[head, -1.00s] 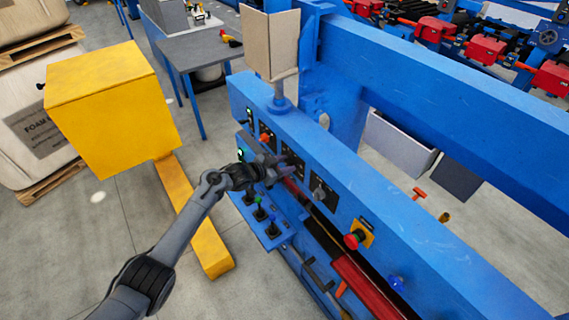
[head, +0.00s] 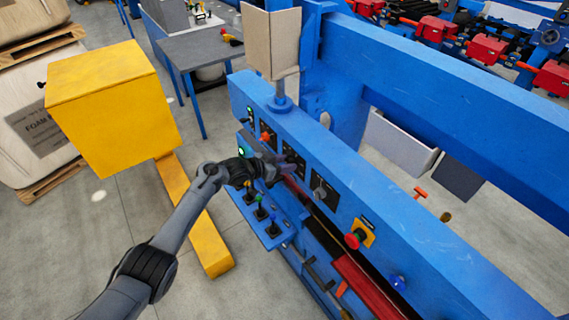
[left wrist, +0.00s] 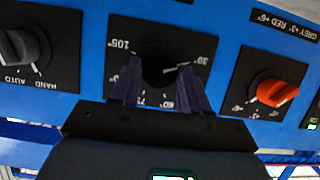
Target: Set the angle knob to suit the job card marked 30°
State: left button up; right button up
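The angle knob (left wrist: 161,66) is a dark knob on a black dial plate (left wrist: 118,25), lettered upside down in the left wrist view, with 105°, 75, 60 and 30° legible. A pale mark beside it is near the 30° lettering. My left gripper (left wrist: 160,75) has one finger on each side of the knob, close to it; whether they touch it is unclear. In the head view my left gripper (head: 279,165) is at the blue panel and hides the knob. No card marking is readable. My right gripper is out of view.
Left of the dial is a grey knob (left wrist: 20,48) marked HAND and AUTO; right of it is an orange knob (left wrist: 277,92). A red emergency button (head: 355,239) is farther along the blue machine (head: 420,245). Small joysticks (head: 261,213) stand below. A yellow box (head: 105,105) stands left.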

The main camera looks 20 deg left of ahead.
pick_arm(q)
jog(key=o, duration=0.4)
jog(key=shift+c, duration=0.2)
jog(key=shift+s+a+r+p, duration=0.3)
jog(key=shift+s+a, duration=0.05)
jog(key=shift+s, duration=0.1)
jog(key=p+v, duration=0.1)
jog(key=v, duration=0.8)
jog(key=shift+s+a+p, duration=0.2)
jog(key=shift+p, duration=0.1)
